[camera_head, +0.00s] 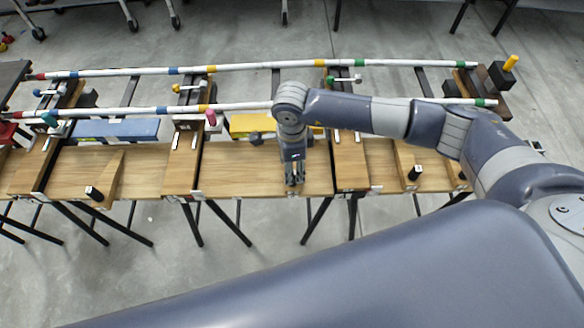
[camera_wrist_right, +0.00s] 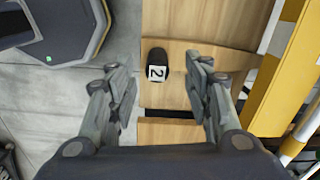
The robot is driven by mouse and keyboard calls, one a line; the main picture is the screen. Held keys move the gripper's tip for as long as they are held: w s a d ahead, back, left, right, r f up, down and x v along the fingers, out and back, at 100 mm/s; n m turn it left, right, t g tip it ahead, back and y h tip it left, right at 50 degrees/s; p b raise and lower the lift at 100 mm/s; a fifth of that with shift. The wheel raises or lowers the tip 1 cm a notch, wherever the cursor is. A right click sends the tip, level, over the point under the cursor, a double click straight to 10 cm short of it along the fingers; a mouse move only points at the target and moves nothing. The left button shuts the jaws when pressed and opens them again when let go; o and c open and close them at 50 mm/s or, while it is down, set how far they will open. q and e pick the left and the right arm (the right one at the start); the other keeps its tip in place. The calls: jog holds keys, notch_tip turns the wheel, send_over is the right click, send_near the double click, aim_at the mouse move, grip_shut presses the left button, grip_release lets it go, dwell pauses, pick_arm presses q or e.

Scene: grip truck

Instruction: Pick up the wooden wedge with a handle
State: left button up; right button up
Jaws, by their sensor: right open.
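In the right wrist view, a black handle (camera_wrist_right: 157,67) with a white label reading 2 stands on a pale wooden wedge (camera_wrist_right: 180,95). My right gripper (camera_wrist_right: 166,92) is open and empty, with one finger on each side of the handle's line and the handle apart from both. In the head view my right gripper (camera_head: 293,181) points down over the middle of the wooden bench and hides this wedge. Other wedges with black handles sit at the left (camera_head: 108,178) and right (camera_head: 405,158) of the bench. My left gripper is not in view.
The wooden bench (camera_head: 230,172) has raised dividers. Two striped white rails (camera_head: 240,67) run behind it. Blue (camera_head: 118,130) and yellow (camera_head: 250,123) blocks lie along its back. A yellow and white bar (camera_wrist_right: 293,65) stands at the right in the wrist view. Thin black legs stand below the front edge.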

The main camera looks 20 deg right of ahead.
aim_at(294, 189)
jog(key=shift+s+f+p, duration=0.15)
jog(key=shift+f+p, duration=0.55)
jog(key=shift+f, duration=2.35)
grip_shut()
